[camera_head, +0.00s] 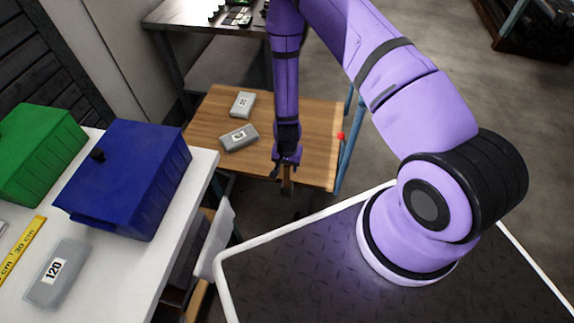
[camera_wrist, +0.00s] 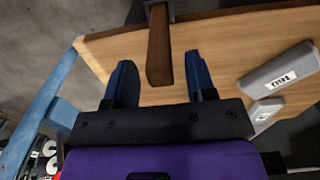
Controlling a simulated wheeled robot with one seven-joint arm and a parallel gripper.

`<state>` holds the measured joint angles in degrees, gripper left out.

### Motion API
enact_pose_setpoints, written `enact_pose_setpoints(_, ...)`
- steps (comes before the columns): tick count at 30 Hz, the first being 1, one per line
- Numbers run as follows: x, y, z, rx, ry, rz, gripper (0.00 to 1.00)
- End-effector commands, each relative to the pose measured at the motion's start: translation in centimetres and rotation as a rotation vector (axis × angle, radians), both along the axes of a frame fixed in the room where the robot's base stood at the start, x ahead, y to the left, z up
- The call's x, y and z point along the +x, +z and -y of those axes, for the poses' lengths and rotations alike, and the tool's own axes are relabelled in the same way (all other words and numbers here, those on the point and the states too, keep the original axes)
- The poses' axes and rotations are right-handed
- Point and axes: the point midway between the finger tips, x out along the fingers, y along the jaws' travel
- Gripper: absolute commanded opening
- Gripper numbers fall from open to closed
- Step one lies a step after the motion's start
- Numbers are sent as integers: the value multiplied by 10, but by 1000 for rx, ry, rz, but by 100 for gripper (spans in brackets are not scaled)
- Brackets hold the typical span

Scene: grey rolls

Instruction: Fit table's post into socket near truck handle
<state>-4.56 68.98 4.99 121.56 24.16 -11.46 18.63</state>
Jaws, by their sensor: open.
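A brown wooden post (camera_wrist: 159,50) shows in the wrist view, its near end between my two spread fingers, with gaps on both sides. Its far end meets a grey bracket (camera_wrist: 156,9) at the wooden board's edge. My gripper (camera_wrist: 161,82) is open and holds nothing. In the head view my gripper (camera_head: 286,165) points down at the near edge of the wooden board (camera_head: 315,150), and the post (camera_head: 288,180) shows just below it. A blue frame (camera_head: 351,150), perhaps the truck handle, runs along the board's right side. I cannot make out the socket.
Two grey labelled packs (camera_head: 239,137) (camera_head: 242,104) lie on the board. A white table (camera_head: 120,275) at left carries a blue box (camera_head: 130,175), a green box (camera_head: 38,150) and a grey pack (camera_head: 57,272). A metal bench (camera_head: 205,40) stands behind. Floor is open at right.

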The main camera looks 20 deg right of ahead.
Motion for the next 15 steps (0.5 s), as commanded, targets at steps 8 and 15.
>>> enact_pose_setpoints(8,1,40,0,0,1,4,50)
enact_pose_setpoints(15,1,80,0,0,2,4,50)
